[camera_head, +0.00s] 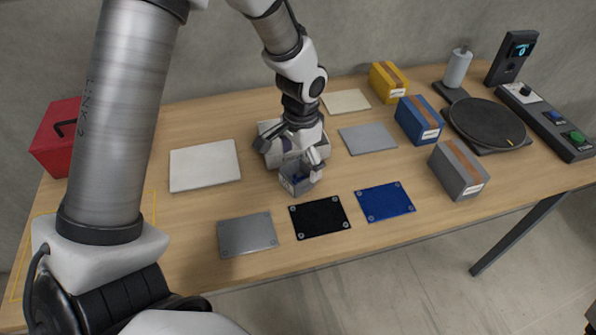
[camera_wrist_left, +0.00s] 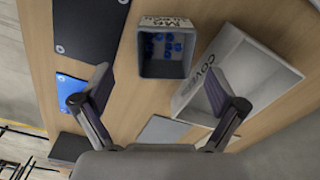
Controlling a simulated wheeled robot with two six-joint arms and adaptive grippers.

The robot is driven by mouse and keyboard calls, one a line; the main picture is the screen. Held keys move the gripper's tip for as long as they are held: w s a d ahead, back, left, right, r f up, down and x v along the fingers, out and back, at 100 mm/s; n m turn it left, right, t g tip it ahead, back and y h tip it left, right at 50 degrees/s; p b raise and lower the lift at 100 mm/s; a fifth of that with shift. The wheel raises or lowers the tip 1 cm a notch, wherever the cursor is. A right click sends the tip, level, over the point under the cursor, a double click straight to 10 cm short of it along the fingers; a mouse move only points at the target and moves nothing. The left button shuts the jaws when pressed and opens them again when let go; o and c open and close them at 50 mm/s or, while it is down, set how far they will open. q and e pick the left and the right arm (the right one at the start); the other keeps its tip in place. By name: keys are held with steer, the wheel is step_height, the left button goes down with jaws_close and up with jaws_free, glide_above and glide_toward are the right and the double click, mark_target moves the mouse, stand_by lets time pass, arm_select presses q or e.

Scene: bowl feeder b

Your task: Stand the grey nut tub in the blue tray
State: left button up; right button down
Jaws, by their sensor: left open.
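The grey nut tub (camera_head: 293,182) is a small open box standing upright on the table, just behind the black plate. In the left wrist view the tub (camera_wrist_left: 165,68) shows several blue nuts inside and an M6 label. The blue tray (camera_head: 385,202) looks like a flat blue plate with screws at its corners, right of the black plate; it shows partly in the left wrist view (camera_wrist_left: 74,92) and is empty. My left gripper (camera_head: 292,154) is open and points down over the tub. Its fingers are spread wide, with nothing held. My right gripper is not in view.
An open light-grey box labelled COVER (camera_wrist_left: 228,62) stands close behind the tub. A black plate (camera_head: 320,217) and a grey plate (camera_head: 247,235) lie in front. A grey carton (camera_head: 459,171) stands right of the blue tray, and a blue carton (camera_head: 418,120) behind it.

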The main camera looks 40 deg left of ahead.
mark_target(299, 173)
arm_select(q)
steer(key=f, duration=0.5)
steer(key=shift+w+a, duration=0.2)
steer(key=shift+a, duration=0.15)
steer(key=shift+s+d+r, duration=0.1)
steer(key=shift+c, duration=1.3)
steer(key=c, duration=1.1)
